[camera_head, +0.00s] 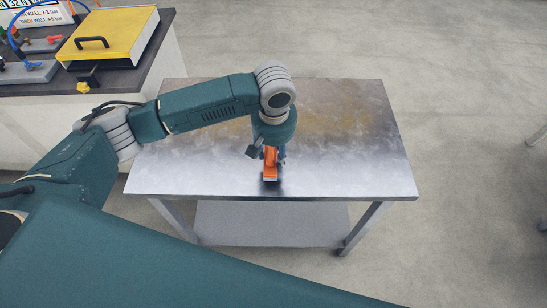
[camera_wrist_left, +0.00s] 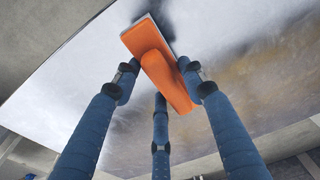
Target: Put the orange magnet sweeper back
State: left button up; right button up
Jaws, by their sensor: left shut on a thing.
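The orange magnet sweeper (camera_head: 270,163) is at the near part of a metal table (camera_head: 340,175), below my left wrist. In the left wrist view the sweeper (camera_wrist_left: 165,75) has an orange handle and a flat orange head with a pale edge. My left gripper (camera_wrist_left: 162,85) has blue fingers closed around the handle. In the head view the left gripper (camera_head: 276,156) is mostly hidden under the wrist. The sweeper is on or just above the tabletop; I cannot tell which. My right gripper is not in view.
The rest of the metal tabletop is bare, with a lower shelf (camera_head: 270,222) beneath it. At the upper left, a bench holds a yellow case (camera_head: 110,38) with a black handle and some small fixtures (camera_head: 30,72). Open concrete floor lies to the right.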

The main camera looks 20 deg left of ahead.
pick_arm(q)
jog(key=shift+f, duration=1.55)
jog(key=shift+f, duration=0.1)
jog(key=o, duration=1)
jog(key=r, duration=0.4)
jog(key=s+r, duration=0.1)
jog(key=r, duration=0.3)
jog(key=r+b, duration=0.1)
jog(key=r, duration=0.3)
jog(key=shift+s+d+r, duration=0.1)
jog(key=shift+s+d, duration=0.15)
